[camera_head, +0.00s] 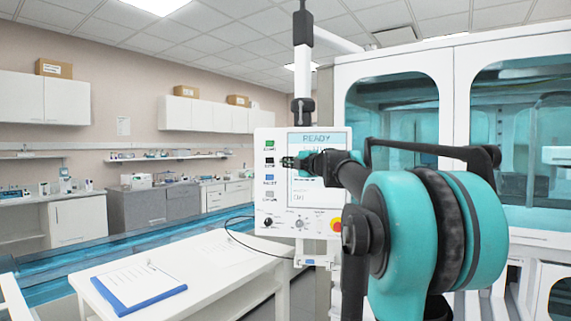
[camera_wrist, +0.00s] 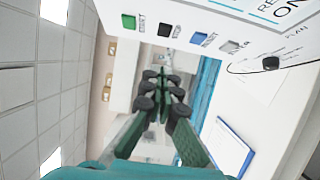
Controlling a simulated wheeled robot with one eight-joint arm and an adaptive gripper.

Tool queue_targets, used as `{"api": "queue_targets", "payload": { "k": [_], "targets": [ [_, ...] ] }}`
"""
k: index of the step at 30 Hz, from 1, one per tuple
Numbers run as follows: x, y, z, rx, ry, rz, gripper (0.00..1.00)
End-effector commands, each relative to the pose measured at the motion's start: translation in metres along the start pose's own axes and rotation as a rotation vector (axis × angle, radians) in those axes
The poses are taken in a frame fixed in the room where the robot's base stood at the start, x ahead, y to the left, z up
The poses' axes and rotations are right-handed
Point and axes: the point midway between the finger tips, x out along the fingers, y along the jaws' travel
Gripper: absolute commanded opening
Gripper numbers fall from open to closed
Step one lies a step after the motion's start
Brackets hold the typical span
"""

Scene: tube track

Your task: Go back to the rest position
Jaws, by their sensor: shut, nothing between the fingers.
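My gripper (camera_head: 288,162) is shut and empty. In the head view it overlaps the control panel (camera_head: 262,205), pointing left beside the black button (camera_head: 269,161). In the wrist view my gripper (camera_wrist: 162,76) has its fingers together, pointing past the panel's edge. The green button (camera_wrist: 129,21), black button (camera_wrist: 165,30), blue button (camera_wrist: 203,38) and grey button (camera_wrist: 233,46) show beyond the fingertips. I see no contact with the panel. The panel's screen (camera_head: 315,139) reads READY; my arm hides part of it.
A white table (camera_head: 220,262) with a blue clipboard (camera_head: 130,282) stands at lower left. A large white enclosure (camera_head: 455,100) with teal windows fills the right. The panel hangs from a ceiling post (camera_head: 303,70), with a red knob (camera_head: 336,224) low on it. A cable loops left of the panel.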

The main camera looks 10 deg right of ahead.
Motion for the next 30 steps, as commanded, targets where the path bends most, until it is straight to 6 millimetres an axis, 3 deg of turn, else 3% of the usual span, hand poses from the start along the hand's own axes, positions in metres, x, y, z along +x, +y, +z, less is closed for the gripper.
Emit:
{"api": "queue_targets", "payload": {
  "k": [7,11,15,20,26,30],
  "targets": [
    [-0.004,-0.011,0.013,0.073,-0.090,0.049,0.00],
    [-0.024,-0.045,0.041,0.245,-0.282,0.124,0.00],
    [-0.068,-0.120,0.067,0.501,-0.527,0.159,0.00],
    [-0.120,-0.217,0.071,0.762,-0.745,0.119,0.00],
    [-0.183,-0.337,0.041,1.043,-0.950,-0.007,0.00],
    [-0.228,-0.414,0.003,1.217,-1.062,-0.134,0.00]
  ]
}}
